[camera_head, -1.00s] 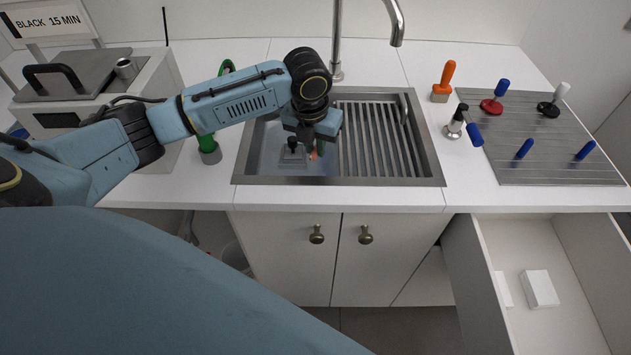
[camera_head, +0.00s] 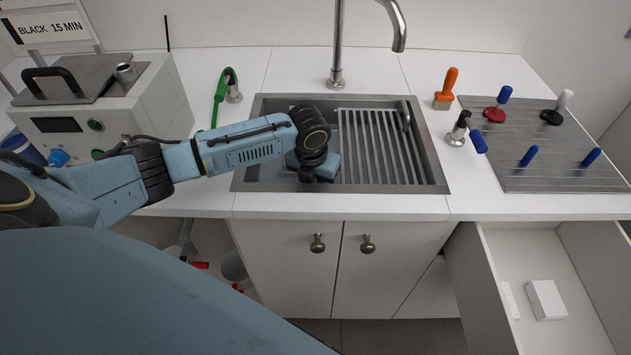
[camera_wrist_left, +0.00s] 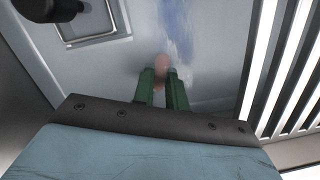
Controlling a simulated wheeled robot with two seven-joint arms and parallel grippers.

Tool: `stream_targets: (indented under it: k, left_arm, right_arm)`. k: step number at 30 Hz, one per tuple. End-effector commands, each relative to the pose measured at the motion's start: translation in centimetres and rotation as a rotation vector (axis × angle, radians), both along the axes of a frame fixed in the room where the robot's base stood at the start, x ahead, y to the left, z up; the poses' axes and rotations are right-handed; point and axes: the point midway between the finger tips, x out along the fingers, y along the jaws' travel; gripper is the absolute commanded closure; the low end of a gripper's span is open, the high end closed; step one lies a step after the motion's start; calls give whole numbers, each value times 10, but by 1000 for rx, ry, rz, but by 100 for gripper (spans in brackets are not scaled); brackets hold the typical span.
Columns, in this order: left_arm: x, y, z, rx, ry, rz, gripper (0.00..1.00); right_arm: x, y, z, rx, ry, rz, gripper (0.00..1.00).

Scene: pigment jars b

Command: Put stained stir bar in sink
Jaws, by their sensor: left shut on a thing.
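My left gripper (camera_wrist_left: 162,88) has green fingers and is shut on a small pinkish-brown thing, which I take to be the stained stir bar (camera_wrist_left: 161,66). It shows at the fingertips in the left wrist view, low over the sink floor. I cannot tell whether it touches the floor. The sink (camera_head: 243,174) is grey metal, and my left wrist is over its left basin. In the head view my own wrist hides the fingers and the stir bar. My right gripper is not in view.
A slatted drainer (camera_head: 375,150) fills the sink's right side. A blue smear (camera_wrist_left: 178,28) and a square recessed frame (camera_wrist_left: 92,38) show on the sink floor. A tall faucet (camera_head: 338,50) stands behind. An orange-handled brush (camera_head: 447,85) and a grey mat (camera_head: 560,177) with several tools are at right.

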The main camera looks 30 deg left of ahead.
Motion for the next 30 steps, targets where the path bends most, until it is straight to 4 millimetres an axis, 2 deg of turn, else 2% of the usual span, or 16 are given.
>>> stream_targets:
  k: [3, 4, 9, 17, 20, 23, 30]
  left_arm:
    - [0, 0, -3, 0, 0, 0, 100]
    - [0, 0, -3, 0, 0, 0, 85]
    - [0, 0, -2, 0, 0, 0, 64]
    - [0, 0, -2, 0, 0, 1, 64]
    - [0, 0, 4, 0, -1, 0, 64]
    - [-2, 1, 19, 0, -3, 1, 64]
    - [-9, 0, 71, 0, -4, -1, 64]
  right_arm:
    - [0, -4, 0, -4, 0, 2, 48]
    - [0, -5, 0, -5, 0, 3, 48]
    - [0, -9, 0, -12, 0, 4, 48]
    - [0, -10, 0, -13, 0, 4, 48]
    - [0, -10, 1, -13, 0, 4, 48]
    - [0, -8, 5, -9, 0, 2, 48]
    - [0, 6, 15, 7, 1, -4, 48]
